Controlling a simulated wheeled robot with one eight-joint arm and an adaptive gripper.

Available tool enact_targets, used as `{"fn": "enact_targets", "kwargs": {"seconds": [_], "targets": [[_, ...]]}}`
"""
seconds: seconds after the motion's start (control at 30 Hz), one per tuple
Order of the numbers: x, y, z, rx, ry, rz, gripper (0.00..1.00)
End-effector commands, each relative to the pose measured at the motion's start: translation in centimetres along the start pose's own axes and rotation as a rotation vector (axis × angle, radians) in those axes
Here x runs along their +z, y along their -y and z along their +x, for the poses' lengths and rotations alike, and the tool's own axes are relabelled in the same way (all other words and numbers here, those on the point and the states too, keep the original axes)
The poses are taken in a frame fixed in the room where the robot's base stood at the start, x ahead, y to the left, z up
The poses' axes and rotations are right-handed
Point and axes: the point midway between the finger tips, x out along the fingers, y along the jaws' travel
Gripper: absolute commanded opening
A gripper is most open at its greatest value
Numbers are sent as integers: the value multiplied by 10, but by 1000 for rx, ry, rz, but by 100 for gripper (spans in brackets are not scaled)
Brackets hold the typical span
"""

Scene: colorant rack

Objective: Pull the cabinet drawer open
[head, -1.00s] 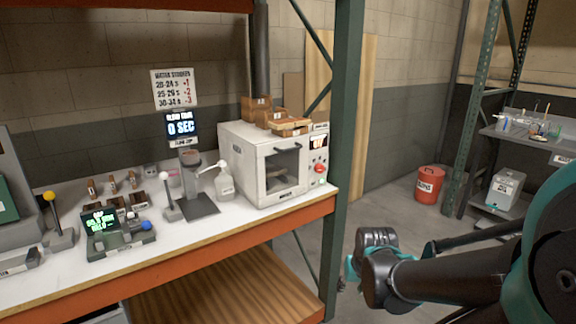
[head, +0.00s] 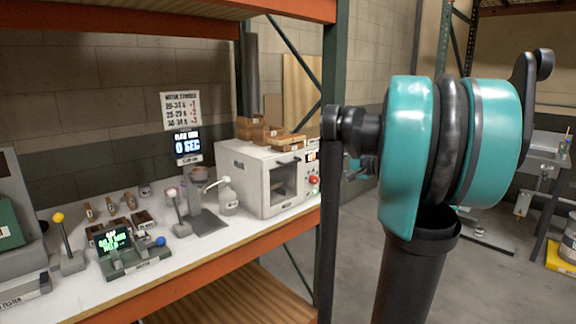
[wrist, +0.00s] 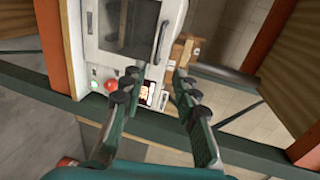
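No cabinet drawer can be made out in either view. A white oven-like cabinet (head: 245,180) with a dark door window and a bar handle stands at the right end of the workbench. It also shows turned around at the top of the wrist view (wrist: 93,30). My gripper (wrist: 158,84) is open and empty in the wrist view, its two fingers spread apart. The cabinet's red button (wrist: 111,86) and small display show close to and between the fingers in the picture. Nothing shows contact. My gripper cannot be clearly made out in the head view, where my arm fills the right.
Wooden boxes (head: 250,130) lie on the cabinet. A green rack post (head: 330,80) rises at the bench's right end. The workbench (head: 215,258) holds a lever device (head: 178,215) and a pump bottle (head: 228,197). Open floor (head: 285,275) lies right of the bench.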

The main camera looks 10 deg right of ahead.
Motion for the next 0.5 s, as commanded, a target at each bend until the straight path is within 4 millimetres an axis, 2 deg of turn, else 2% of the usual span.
{"fn": "enact_targets", "kwargs": {"seconds": [0.17,0.5], "targets": [[2,0,23,1,5,-2,30],[3,-1,90,2,6,-4,30]]}}
